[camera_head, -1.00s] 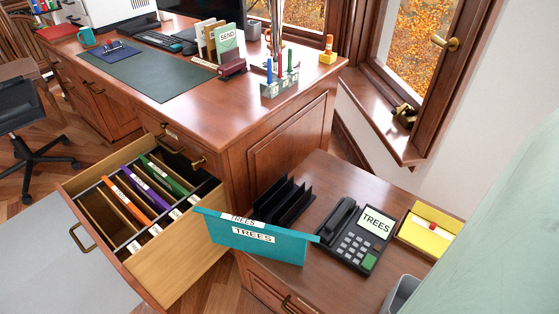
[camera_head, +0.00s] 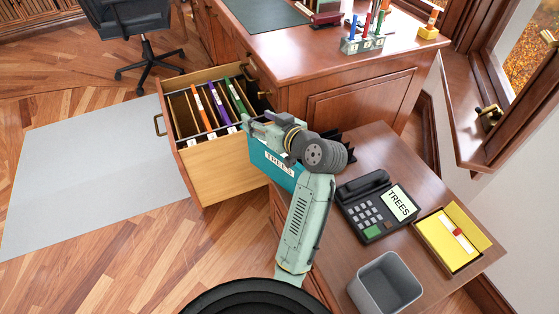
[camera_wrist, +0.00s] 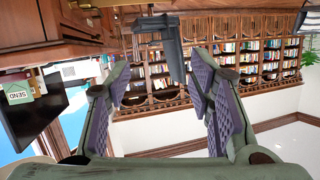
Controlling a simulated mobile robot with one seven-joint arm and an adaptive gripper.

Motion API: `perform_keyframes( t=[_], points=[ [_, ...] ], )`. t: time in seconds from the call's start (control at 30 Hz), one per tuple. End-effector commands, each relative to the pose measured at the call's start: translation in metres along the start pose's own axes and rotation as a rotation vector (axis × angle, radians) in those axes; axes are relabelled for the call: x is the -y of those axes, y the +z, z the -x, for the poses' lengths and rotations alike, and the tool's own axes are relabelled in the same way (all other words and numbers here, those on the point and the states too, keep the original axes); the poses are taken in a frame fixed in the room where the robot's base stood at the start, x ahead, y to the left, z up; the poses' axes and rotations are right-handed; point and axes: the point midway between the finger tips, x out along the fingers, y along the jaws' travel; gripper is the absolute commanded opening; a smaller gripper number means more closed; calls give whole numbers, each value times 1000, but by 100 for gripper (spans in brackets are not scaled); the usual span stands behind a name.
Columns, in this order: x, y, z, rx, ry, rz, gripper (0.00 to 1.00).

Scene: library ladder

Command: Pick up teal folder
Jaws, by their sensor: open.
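My gripper (camera_head: 253,122) appears above the folder's left part, near the drawer's corner. In the wrist view my gripper's fingers (camera_wrist: 160,85) are spread wide with nothing held between them. The folder cannot be made out in the wrist view.
The open wooden drawer (camera_head: 238,172) with orange, purple and green folders is left of my gripper. A phone (camera_head: 376,206), a yellow tray (camera_head: 447,240) and a grey bin (camera_head: 386,284) stand right of my arm.

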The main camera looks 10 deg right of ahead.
Motion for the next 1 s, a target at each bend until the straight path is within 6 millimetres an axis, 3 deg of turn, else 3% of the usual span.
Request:
perform_keyframes(
  t=[0.03, 0.1, 0.2, 0.3, 1.0],
  points=[
    [-26, 32, 24, 54, 13, -43, 48],
    [-46, 66, 51, 109, 11, -86, 48],
    [-60, 98, 81, 154, 2, -129, 48],
    [-64, 114, 92, 173, -7, -149, 48],
    [-60, 128, 8, 179, -11, -153, 48]
  ],
)
